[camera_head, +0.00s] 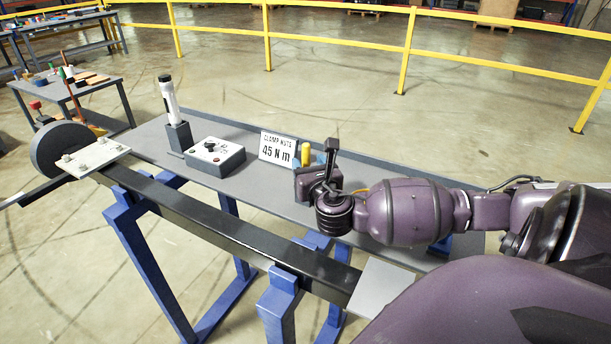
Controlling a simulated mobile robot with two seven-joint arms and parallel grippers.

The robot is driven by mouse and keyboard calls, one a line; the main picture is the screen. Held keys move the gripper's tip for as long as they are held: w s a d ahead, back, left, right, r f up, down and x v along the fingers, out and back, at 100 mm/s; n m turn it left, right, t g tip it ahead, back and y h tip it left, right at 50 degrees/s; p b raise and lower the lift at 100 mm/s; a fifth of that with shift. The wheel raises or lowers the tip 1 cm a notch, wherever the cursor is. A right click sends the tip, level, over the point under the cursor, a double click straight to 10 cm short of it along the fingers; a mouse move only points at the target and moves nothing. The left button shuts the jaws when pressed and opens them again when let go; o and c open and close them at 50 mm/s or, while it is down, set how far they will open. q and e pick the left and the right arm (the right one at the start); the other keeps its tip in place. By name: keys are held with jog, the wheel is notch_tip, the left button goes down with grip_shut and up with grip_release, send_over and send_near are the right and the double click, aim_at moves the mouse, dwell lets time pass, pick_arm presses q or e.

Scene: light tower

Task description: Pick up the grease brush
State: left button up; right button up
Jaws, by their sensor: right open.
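My right gripper (326,168) is above the grey bench (240,179), with its arm coming in from the right. A dark finger points up and the jaws are open. Just behind it, an upright yellow handle (305,154) shows beside a blue holder (318,157); this may be the grease brush, but its lower part is hidden by the gripper. I cannot tell from this view whether the gripper touches it. My left gripper is not in view.
A white sign (277,149) reading "45 N m", a grey control box (215,155) and a white-and-black cylinder in a stand (170,100) are on the bench. A dark beam (215,228) on blue trestles runs in front. Yellow railing (335,42) stands behind.

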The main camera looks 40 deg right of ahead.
aim_at(307, 163)
jog(key=x, duration=0.3)
jog(key=shift+w+d+f+b, duration=0.2)
jog(key=shift+w+f+b, duration=0.1)
jog(key=shift+b, duration=0.1)
jog(key=shift+w+d+r, duration=0.1)
jog(key=shift+w+d, duration=0.15)
jog(key=shift+w, duration=0.2)
jog(key=shift+r, duration=0.1)
grip_shut()
